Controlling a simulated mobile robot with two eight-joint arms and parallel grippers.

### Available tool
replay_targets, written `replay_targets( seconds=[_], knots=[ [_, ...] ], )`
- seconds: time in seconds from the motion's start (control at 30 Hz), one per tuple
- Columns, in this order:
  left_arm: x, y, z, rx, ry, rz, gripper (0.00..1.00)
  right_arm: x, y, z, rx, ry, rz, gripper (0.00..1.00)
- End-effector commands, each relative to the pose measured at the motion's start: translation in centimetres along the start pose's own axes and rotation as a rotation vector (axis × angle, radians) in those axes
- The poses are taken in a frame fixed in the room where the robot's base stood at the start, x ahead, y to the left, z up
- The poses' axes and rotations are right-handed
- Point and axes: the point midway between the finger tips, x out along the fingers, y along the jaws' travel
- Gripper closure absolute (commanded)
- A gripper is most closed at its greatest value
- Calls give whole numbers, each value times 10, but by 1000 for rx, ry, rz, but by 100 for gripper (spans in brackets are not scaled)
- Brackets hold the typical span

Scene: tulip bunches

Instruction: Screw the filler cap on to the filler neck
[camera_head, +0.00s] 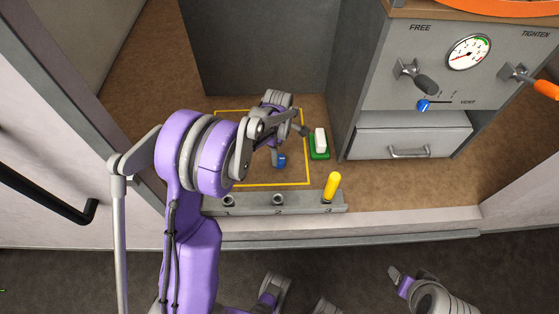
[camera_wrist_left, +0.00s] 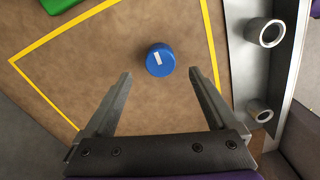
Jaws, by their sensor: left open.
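A blue cap (camera_head: 281,160) stands on the brown floor inside a yellow outline. In the left wrist view the round blue cap (camera_wrist_left: 160,60) has a white mark on top. My left gripper (camera_wrist_left: 160,73) is open and empty, its fingertips either side of the line to the cap and just short of it. In the head view my left arm hides part of the outlined area. Two open metal necks show on a grey rail: one (camera_head: 278,200) near the middle, one (camera_head: 229,201) at the left. I cannot tell which is the filler neck.
A yellow handle (camera_head: 332,186) stands at the rail's right end. A white block on a green base (camera_head: 320,153) sits right of the outline. A grey cabinet (camera_head: 376,83) with gauge, levers and drawer stands at the right. Parts of my right arm show at the bottom.

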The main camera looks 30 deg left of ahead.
Motion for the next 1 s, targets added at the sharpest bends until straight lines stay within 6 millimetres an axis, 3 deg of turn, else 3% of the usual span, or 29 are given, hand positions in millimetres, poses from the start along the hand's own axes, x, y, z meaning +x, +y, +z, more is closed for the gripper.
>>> replay_targets(
  seconds=[0.4, 0.7, 1.0],
  knots=[
    [50, -1, 4, 1, 0, 1, 8, 4, 0, 2, 0, -1, 0, 31],
    [54, -1, 4, 2, 0, 1, 10, 4, 0, 2, 0, -2, 0, 31],
    [53, -1, 4, 2, 0, 1, 64, 4, 0, 2, 0, -1, 0, 31]
  ],
)
